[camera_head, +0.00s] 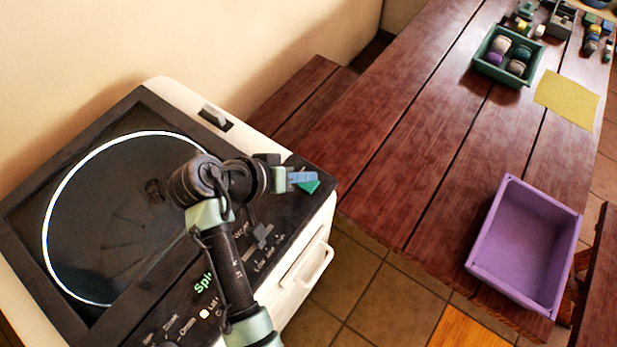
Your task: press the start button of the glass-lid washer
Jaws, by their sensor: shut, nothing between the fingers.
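The glass-lid washer (165,90) stands at the left, white with a dark top and a round glass lid (100,235) ringed in white. Its dark control panel runs along the right side of the top, with a grey knob (261,236), small labels and green lettering. A green piece (311,187) shows at the panel's far right end; it may be the start button, and my gripper partly hides it. My gripper (303,177), with blue fingers, is shut and empty just over or beside this piece. I cannot tell whether they touch. My arm covers part of the panel and lid.
A wooden table (400,130) fills the right, with a purple bin (500,277), a green tray (480,66) of round items, a yellow cloth (568,98) and several small objects. A bench (290,90) stands behind the washer. Tiled floor (390,300) shows between washer and table.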

